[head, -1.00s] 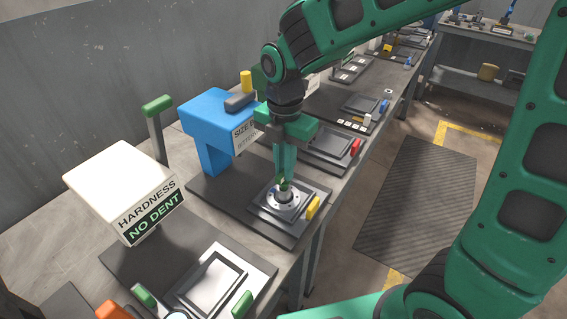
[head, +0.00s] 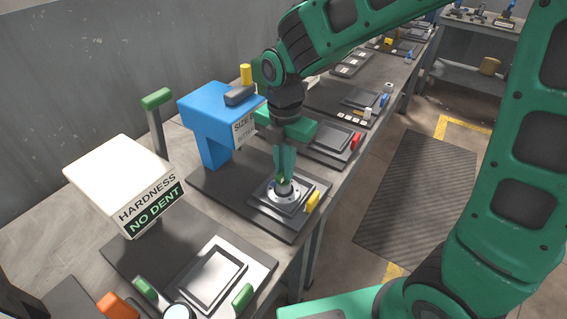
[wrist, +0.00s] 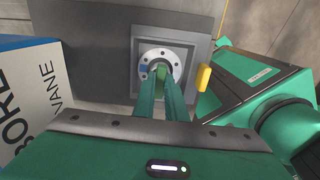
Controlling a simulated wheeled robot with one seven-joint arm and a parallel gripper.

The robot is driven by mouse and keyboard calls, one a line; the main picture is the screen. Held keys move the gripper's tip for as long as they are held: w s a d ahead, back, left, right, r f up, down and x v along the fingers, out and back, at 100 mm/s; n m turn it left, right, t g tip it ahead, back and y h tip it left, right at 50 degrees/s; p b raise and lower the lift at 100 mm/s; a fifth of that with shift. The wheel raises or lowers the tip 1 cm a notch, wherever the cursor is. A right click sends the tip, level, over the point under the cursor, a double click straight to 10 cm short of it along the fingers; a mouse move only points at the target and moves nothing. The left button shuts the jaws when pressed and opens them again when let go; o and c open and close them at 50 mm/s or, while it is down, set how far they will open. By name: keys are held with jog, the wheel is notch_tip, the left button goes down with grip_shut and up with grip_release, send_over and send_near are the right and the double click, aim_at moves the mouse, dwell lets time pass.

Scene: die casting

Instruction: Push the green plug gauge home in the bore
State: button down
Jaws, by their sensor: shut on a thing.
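My gripper (head: 285,178) points straight down over the bore of the round flanged metal part (head: 269,191) on the square fixture plate (head: 262,203). The fingers are shut on the green plug gauge, which shows in the wrist view (wrist: 160,71) between the fingertips at the bore. In the wrist view the flange ring (wrist: 145,56) surrounds the fingertips. The fingers hide most of the gauge, and I cannot tell how deep it sits in the bore.
A yellow block (head: 313,202) sits at the fixture's right edge; it also shows in the wrist view (wrist: 204,77). A blue gauge stand (head: 208,130) rises behind left. A white hardness tester (head: 120,180) stands at left. The bench's front edge is close on the right.

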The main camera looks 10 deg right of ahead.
jog(key=c, duration=1.7)
grip_release()
notch_tip(320, 180, up, 11)
jog(key=shift+f, duration=0.15)
jog(key=s+d+f+m, duration=0.1)
jog(key=s+d+m, duration=0.3)
jog(key=d+m, duration=0.55)
jog(key=s+d+m, duration=0.3)
jog(key=d+m, duration=0.5)
jog(key=d, duration=0.3)
jog(key=s+d+f+m, duration=0.1)
jog(key=s+d+m, duration=0.2)
jog(key=s+m, duration=0.1)
jog(key=s+d+f+m, duration=0.1)
jog(key=s+d+m, duration=0.2)
jog(key=m, duration=0.3)
jog(key=s+d+f+m, duration=0.1)
jog(key=s+d+m, duration=0.2)
jog(key=s+m, duration=0.2)
jog(key=shift+s+d+f+m, duration=0.25)
jog(key=shift+s+f+m, duration=0.15)
jog(key=shift+s, duration=0.2)
